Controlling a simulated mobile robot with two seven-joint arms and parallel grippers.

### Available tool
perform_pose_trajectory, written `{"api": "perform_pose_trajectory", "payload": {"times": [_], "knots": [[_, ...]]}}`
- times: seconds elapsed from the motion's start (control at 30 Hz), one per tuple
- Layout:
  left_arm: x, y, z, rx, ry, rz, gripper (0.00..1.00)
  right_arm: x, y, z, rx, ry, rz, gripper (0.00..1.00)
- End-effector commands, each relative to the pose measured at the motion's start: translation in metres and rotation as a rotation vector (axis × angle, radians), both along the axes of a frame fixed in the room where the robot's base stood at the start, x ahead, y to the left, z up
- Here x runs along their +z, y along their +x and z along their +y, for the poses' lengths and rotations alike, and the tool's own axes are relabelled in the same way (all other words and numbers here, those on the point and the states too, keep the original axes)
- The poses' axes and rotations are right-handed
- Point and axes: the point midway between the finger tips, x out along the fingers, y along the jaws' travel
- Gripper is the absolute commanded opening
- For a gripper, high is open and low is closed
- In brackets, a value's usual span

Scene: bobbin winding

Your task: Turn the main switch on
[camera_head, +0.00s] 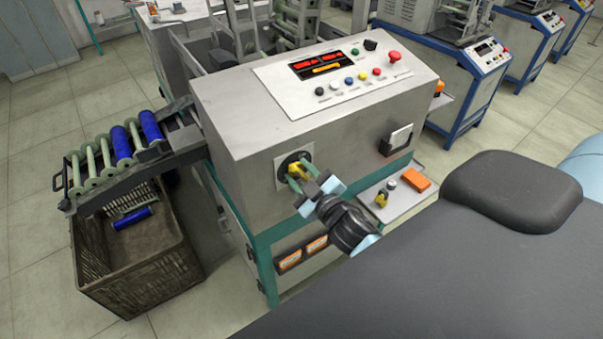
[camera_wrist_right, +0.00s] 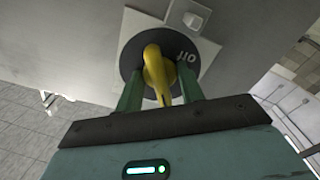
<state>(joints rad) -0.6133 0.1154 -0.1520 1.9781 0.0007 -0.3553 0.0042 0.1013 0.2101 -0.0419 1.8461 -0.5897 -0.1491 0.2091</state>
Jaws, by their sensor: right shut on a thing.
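The main switch is a yellow rotary handle on a round black plate (camera_head: 291,159) on the front of the grey machine (camera_head: 220,120). In the right wrist view the yellow handle (camera_wrist_right: 156,72) stands out from the black disc, and the lettering "off" (camera_wrist_right: 187,54) shows on the disc at the right. My right gripper (camera_head: 306,175) is at the switch, its two green fingers on either side of the yellow handle and shut on it. It also shows in the right wrist view (camera_wrist_right: 160,95). My left gripper is not in view.
A control panel (camera_head: 340,85) with a red display and coloured buttons is on the machine's top. A small shelf (camera_head: 400,200) with an orange box (camera_head: 416,180) is at the right. A crate (camera_head: 130,260) stands at the left below a rack of bobbins (camera_head: 122,142).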

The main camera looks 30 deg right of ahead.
Motion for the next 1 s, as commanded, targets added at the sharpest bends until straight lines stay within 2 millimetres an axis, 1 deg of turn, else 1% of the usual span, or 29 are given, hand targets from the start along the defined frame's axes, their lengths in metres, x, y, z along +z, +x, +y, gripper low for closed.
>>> {"api": "perform_pose_trajectory", "payload": {"times": [0.17, 0.27, 0.5, 0.67, 0.97, 1.0], "knots": [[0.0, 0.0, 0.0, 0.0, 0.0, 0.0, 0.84, 0.002, 0.0, 0.0, 0.0, -0.001, -0.004, 0.11], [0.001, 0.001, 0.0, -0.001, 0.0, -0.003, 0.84, 0.002, 0.001, 0.0, 0.0, 0.027, -0.004, 0.11], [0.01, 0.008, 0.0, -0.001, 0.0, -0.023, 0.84, 0.003, 0.001, 0.0, 0.0, 0.209, -0.008, 0.11], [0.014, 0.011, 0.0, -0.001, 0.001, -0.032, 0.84, 0.003, 0.001, 0.0, 0.0, 0.302, -0.007, 0.11], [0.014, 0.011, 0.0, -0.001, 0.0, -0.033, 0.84, 0.001, 0.0, -0.001, -0.001, 0.328, -0.006, 0.11], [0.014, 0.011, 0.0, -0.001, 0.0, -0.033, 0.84, 0.001, 0.0, -0.001, -0.001, 0.327, -0.006, 0.42]]}}
